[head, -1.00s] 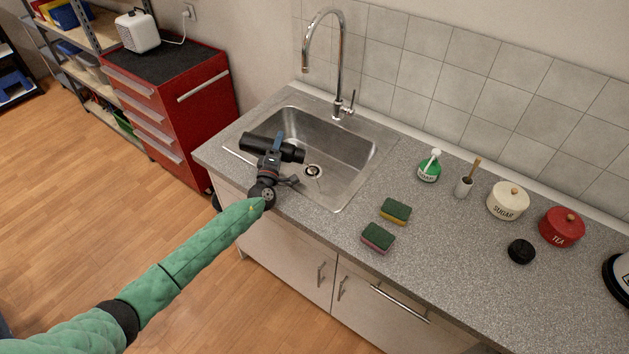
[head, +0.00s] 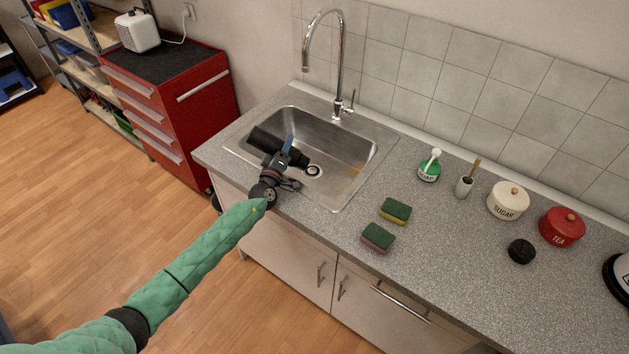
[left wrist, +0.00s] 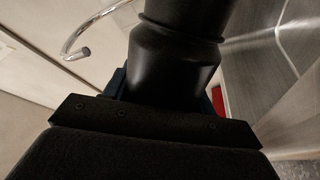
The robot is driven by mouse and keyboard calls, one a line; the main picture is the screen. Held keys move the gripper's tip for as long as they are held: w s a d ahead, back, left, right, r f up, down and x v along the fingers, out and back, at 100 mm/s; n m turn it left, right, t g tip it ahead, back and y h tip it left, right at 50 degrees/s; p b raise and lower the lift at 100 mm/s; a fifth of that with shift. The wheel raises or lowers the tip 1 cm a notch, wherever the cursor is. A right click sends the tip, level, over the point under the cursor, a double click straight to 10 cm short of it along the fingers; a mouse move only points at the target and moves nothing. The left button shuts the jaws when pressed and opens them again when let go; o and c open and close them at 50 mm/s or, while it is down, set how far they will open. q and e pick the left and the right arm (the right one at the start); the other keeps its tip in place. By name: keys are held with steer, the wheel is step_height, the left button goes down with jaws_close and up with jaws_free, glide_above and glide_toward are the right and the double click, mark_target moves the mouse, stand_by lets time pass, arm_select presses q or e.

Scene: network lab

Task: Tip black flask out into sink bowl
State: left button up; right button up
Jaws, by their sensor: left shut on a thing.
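The black flask (head: 265,140) lies tilted over the sink bowl (head: 345,143), with its narrower end lower and to the right, near the drain. My left gripper (head: 284,152) is shut around the flask. In the left wrist view the flask (left wrist: 175,60) fills the upper middle, between the jaws. A small tan-brown patch (head: 354,172) shows in the bowl to the right of the drain. The flask's opening cannot be made out. My right gripper is not in view.
A tall chrome tap (head: 340,60) rises behind the bowl. Two sponges (head: 396,210) lie on the counter to the right. Farther right are a green soap bottle (head: 429,170), a brush holder (head: 464,187), sugar (head: 508,203) and tea (head: 562,228) jars, and a black round lid (head: 521,251).

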arm_select(q)
steer(key=shift+s+d+r+m, duration=0.1)
steer(key=shift+d+m, duration=0.25)
steer(key=shift+m, duration=0.35)
steer(key=shift+d+r+m+g, duration=0.3)
steer(key=shift+d+r+m, duration=0.1)
steer(key=shift+m, duration=0.1)
steer(key=shift+d+m, duration=0.2)
steer(key=shift+m, duration=0.3)
steer(key=shift+a+f+n, duration=0.4)
steer(key=shift+a+n, duration=0.4)
steer(key=shift+n, duration=0.2)
steer(key=shift+r, duration=0.1)
steer(key=shift+n, duration=0.3)
